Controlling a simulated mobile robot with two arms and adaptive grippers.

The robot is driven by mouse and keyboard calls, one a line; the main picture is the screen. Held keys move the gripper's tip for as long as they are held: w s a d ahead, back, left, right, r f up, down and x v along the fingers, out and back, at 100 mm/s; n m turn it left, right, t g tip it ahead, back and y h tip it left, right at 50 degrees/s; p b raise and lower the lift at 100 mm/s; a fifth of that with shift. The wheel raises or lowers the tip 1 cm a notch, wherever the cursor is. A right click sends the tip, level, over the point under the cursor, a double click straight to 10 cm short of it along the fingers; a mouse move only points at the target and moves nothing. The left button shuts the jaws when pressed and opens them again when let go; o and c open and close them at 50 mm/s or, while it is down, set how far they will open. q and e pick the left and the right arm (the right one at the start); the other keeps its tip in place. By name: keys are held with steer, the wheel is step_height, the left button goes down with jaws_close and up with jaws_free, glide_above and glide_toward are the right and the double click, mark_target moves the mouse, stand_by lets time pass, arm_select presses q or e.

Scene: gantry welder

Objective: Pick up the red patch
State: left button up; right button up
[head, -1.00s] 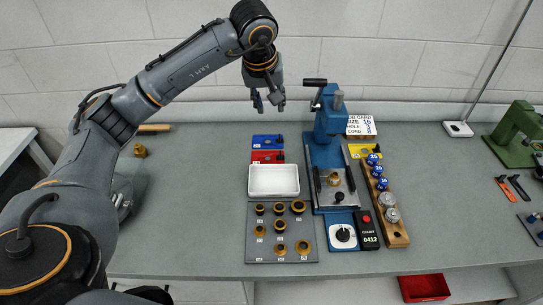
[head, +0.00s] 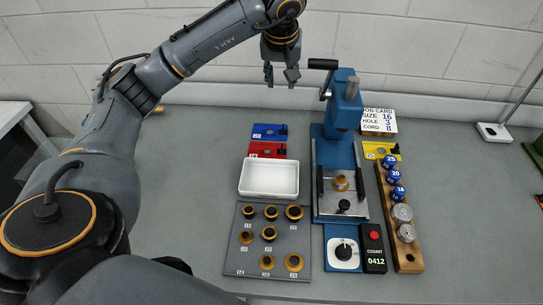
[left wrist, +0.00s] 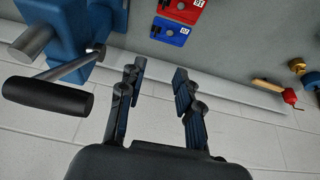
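The red patch (head: 267,150) lies flat on the bench between the blue patch (head: 269,132) and the white tray. In the left wrist view the red patch (left wrist: 183,9) shows at the top edge, partly cut off, beside the blue patch (left wrist: 171,31). My left gripper (head: 281,84) hangs above the back of the bench, beyond the patches and apart from them. In the left wrist view its two fingers (left wrist: 157,80) are spread with nothing between them. My right gripper is in neither view.
A blue lever press (head: 339,150) stands right of the patches, its handle reaching left near my gripper. A white tray (head: 269,179) and a grey board of brass rings (head: 268,240) lie in front. A wooden rack (head: 402,225) stands right. The bench left of the patches is clear.

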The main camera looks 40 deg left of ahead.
arm_select(q)
steer(key=b, duration=1.3)
glide_toward(282, 146)
steer(key=x, duration=0.3)
steer(key=shift+w+a, duration=0.1)
steer(key=shift+a, duration=0.15)
steer(key=shift+p+x, duration=0.5)
steer(key=shift+x, duration=2.3)
steer(key=shift+d, duration=0.2)
steer(key=shift+c, duration=0.2)
jaws_close()
